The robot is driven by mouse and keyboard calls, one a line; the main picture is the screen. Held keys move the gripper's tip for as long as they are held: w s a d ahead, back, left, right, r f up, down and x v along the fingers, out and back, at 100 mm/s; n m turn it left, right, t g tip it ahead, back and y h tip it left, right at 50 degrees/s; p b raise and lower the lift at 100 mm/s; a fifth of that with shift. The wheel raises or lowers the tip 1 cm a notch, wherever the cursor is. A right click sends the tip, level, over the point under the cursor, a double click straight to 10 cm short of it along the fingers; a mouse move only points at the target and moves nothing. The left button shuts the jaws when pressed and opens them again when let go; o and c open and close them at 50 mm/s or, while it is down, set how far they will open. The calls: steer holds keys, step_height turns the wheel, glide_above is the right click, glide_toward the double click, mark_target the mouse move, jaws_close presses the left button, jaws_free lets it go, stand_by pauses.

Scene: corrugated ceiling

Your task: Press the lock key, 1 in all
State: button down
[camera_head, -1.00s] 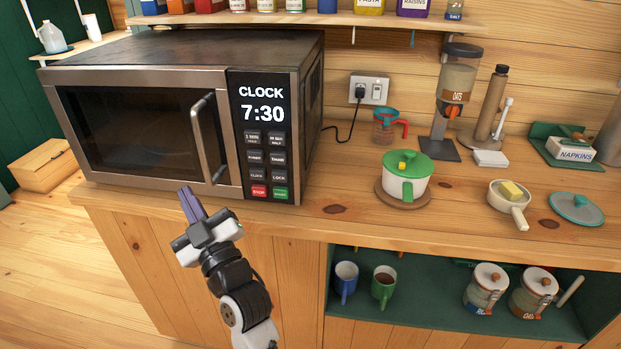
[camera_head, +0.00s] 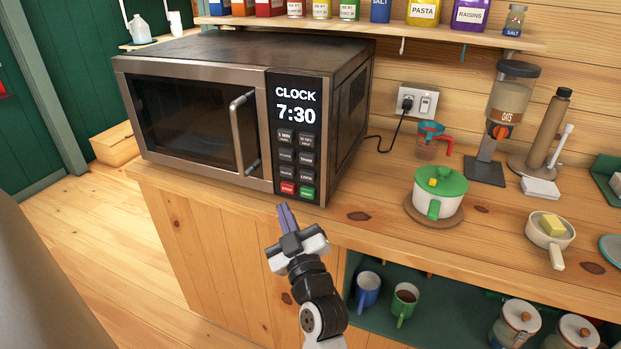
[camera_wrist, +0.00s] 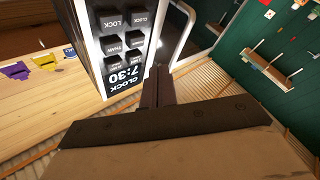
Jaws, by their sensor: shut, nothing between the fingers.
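The microwave (camera_head: 200,110) stands on the wooden counter, and its display reads CLOCK 7:30. The lock key (camera_head: 306,176) is a dark key in the right column of its keypad, just above the green start key (camera_head: 307,192). In the wrist view the keypad appears upside down, with the lock key (camera_wrist: 113,22) at the upper left. My gripper (camera_head: 284,208) is shut and empty. Its purple fingers point up toward the panel, in front of and below the keys, apparently not touching the lock key. The fingertips also show in the wrist view (camera_wrist: 157,72).
The microwave door handle (camera_head: 243,135) sticks out left of the keypad. The counter's front edge runs below the keys. A green-lidded pot (camera_head: 439,192) and a red-handled measuring cup (camera_head: 433,143) stand to the right. Blue and green mugs sit on the shelf below.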

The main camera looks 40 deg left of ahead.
steer(key=shift+w, duration=0.1)
steer(key=b, duration=0.1)
glide_toward(300, 174)
steer(key=a+r, duration=0.1)
steer(key=a, duration=0.3)
steer(key=shift+w+a+r+b, duration=0.1)
steer(key=shift+w+r+b, duration=0.1)
steer(key=shift+w, duration=0.2)
steer(key=shift+w+a+r+b, duration=0.1)
steer(key=shift+w+r+b, duration=0.05)
steer(key=shift+w, duration=0.3)
steer(key=shift+w, duration=0.15)
stand_by(1.2)
steer(key=shift+w+a+b, duration=0.1)
steer(key=shift+w+b, duration=0.15)
steer(key=shift+b, duration=0.25)
steer(key=shift+w+a+b, duration=0.1)
steer(key=shift+w+b, duration=0.25)
stand_by(0.6)
steer(key=shift+s, duration=0.1)
steer(key=shift+s+d, duration=0.2)
steer(key=shift+s, duration=0.45)
